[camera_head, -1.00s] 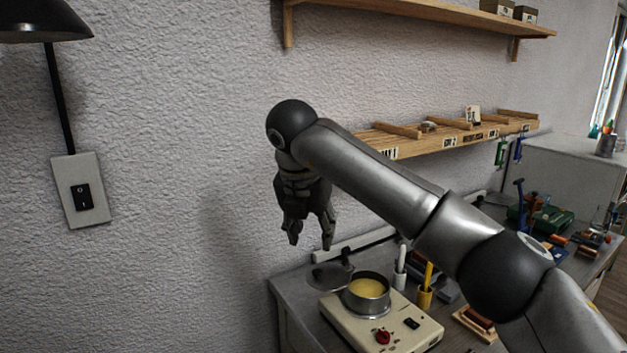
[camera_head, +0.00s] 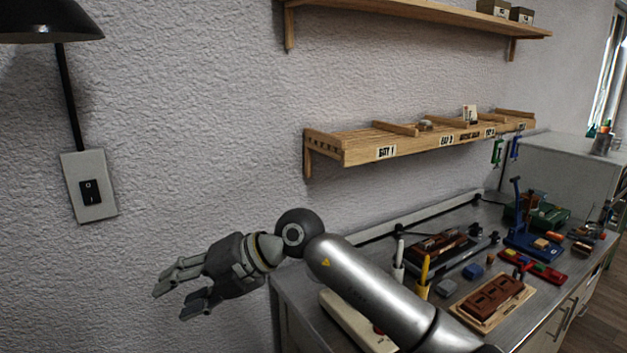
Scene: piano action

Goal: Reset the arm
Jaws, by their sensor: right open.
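My right gripper (camera_head: 172,297) is open and empty. It points left and a little down, in front of the bare wall and left of the workbench (camera_head: 292,290). My right arm (camera_head: 375,290) comes in from the bottom right and crosses over the bench's front left part. My left gripper is not in view.
A wall switch (camera_head: 89,187) and a lamp (camera_head: 50,22) are at left. A labelled wooden shelf (camera_head: 360,150) hangs over the bench. The bench holds pen holders, a brown block on a wooden tray (camera_head: 495,302), a blue press (camera_head: 522,235) and small parts.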

